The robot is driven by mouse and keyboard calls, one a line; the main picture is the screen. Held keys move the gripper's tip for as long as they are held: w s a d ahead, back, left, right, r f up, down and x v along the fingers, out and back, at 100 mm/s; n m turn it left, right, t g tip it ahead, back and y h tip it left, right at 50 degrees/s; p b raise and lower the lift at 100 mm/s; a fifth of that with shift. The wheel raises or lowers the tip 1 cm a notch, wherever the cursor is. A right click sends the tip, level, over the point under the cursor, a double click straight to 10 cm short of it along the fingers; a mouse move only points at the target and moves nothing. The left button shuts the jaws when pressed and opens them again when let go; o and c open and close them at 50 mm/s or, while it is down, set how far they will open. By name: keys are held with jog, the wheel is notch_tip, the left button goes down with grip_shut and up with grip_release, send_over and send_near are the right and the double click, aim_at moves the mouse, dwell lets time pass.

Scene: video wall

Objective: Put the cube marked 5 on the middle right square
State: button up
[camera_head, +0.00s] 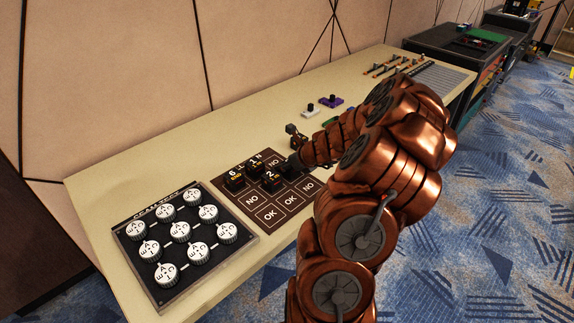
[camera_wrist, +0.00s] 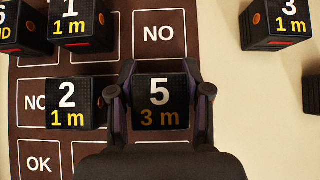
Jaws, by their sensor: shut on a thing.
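The cube marked 5 (camera_wrist: 160,100) is black with "3 m" under the number. My gripper (camera_wrist: 159,95) is shut on it, one finger at each side. The cube is over the middle right square of the brown board (camera_wrist: 200,50); whether it touches the board I cannot tell. In the head view my gripper (camera_head: 289,168) is low at the board (camera_head: 290,203) and hides most of this cube. The cube marked 2 (camera_wrist: 68,103) is just left of my left finger, in the middle column. Cubes marked 1 (camera_wrist: 78,22) and 6 (camera_wrist: 20,28) stand in the top row.
The top right NO square (camera_wrist: 158,33) is bare. The cube marked 3 (camera_wrist: 283,22) stands off the board on the table, with another dark cube (camera_wrist: 312,95) cut off at the right edge. A panel of white knobs (camera_head: 180,232) is left of the board.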

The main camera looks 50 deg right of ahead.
jog(key=o, duration=1.2)
jog(key=shift+f, duration=0.1)
